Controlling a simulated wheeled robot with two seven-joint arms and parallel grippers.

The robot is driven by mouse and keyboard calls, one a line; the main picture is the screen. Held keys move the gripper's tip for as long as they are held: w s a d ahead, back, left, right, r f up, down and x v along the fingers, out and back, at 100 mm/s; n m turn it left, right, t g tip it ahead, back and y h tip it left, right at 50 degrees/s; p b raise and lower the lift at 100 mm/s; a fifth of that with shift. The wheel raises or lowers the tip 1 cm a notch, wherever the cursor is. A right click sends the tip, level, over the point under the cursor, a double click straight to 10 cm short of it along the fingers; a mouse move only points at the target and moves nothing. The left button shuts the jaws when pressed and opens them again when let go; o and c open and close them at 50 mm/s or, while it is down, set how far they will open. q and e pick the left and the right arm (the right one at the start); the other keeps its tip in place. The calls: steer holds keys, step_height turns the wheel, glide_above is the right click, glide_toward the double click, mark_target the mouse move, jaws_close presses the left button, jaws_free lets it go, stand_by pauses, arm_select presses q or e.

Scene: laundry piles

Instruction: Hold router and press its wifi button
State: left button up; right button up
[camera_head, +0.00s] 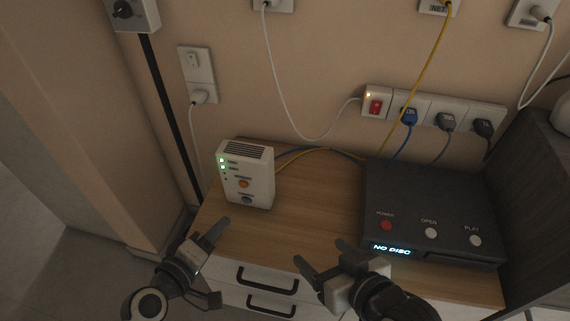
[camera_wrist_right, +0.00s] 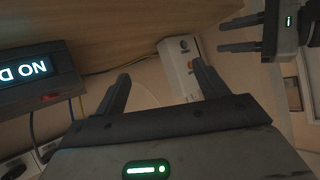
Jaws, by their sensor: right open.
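The white router (camera_head: 246,175) stands upright on the wooden cabinet top, left of centre in the head view. My left gripper (camera_head: 218,262) is open and empty, in front of and below the router. My right gripper (camera_head: 319,252) is open and empty, in front of the cabinet, right of and nearer than the router. Neither gripper touches the router.
A black disc player (camera_head: 432,205) showing "NO DISC" stands on the right of the wooden top (camera_head: 300,210). Cables run behind the router to a wall socket strip (camera_head: 435,108). Drawer handles (camera_head: 268,280) face front. The wood between router and player is clear.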

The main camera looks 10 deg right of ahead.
steer(key=w+a+r+n+t+y, duration=0.1)
steer(key=w+a+r+n+y, duration=0.3)
steer(key=w+r+n+y, duration=0.65)
steer(key=g+h, duration=0.3)
steer(key=g, duration=0.4)
glide_toward(247, 154)
steer(key=shift+n, duration=0.25)
steer(key=x, duration=1.1)
steer(key=shift+w+d+f, duration=0.35)
steer(key=shift+w+f, duration=0.05)
steer(key=shift+f, duration=0.05)
